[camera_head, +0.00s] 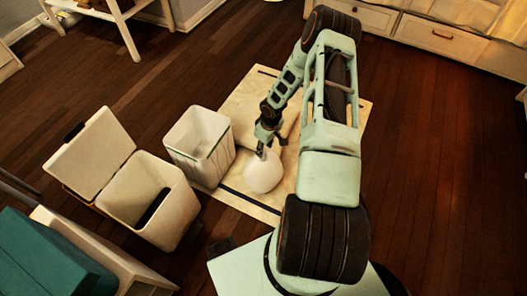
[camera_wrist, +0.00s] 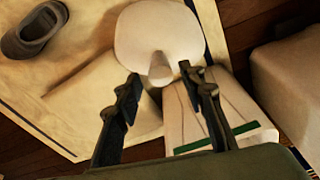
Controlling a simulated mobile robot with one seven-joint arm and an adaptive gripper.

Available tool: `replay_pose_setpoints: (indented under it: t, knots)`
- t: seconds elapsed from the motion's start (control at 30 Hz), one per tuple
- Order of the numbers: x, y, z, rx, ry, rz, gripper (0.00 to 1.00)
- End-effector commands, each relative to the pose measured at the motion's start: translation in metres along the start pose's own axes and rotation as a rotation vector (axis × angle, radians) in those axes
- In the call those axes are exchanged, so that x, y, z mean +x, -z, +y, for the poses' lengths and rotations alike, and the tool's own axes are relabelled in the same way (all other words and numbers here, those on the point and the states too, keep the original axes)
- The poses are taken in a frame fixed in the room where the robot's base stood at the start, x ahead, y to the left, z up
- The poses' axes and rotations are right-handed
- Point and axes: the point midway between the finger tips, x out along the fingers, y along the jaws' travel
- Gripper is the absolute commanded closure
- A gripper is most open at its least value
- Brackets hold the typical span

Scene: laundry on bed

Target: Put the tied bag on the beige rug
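The tied bag (camera_head: 263,174) is white and rounded and rests on the beige rug (camera_head: 246,95). In the wrist view the bag (camera_wrist: 155,32) shows its tied neck pointing toward my gripper. My gripper (camera_head: 261,152) is right above the bag in the head view. In the wrist view my gripper (camera_wrist: 160,73) is open, its two dark fingers apart with the neck between or just beyond their tips. I cannot tell whether a finger touches it. The rug also shows in the wrist view (camera_wrist: 25,80), with a dark stripe along its edge.
A white bin (camera_head: 200,142) stands beside the bag on its left. A hamper with a raised lid (camera_head: 150,200) stands farther left. A dark shoe (camera_wrist: 36,30) and a beige cushion-like thing (camera_wrist: 95,95) lie on the rug. The wooden floor (camera_head: 430,150) at right is clear.

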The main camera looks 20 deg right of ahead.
Motion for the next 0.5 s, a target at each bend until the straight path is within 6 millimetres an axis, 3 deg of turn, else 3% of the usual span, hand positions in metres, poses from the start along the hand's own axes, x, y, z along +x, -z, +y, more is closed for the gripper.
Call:
replay_pose_setpoints:
  t: [0.03, 0.2, 0.5]
  knots:
    - [-0.016, 0.001, 0.001, 0.001, -0.002, 0.000, 0.63]
    - [-0.043, 0.000, 0.000, 0.002, 0.000, 0.000, 0.63]
    - [-0.057, 0.000, 0.000, 0.001, 0.001, 0.000, 0.63]
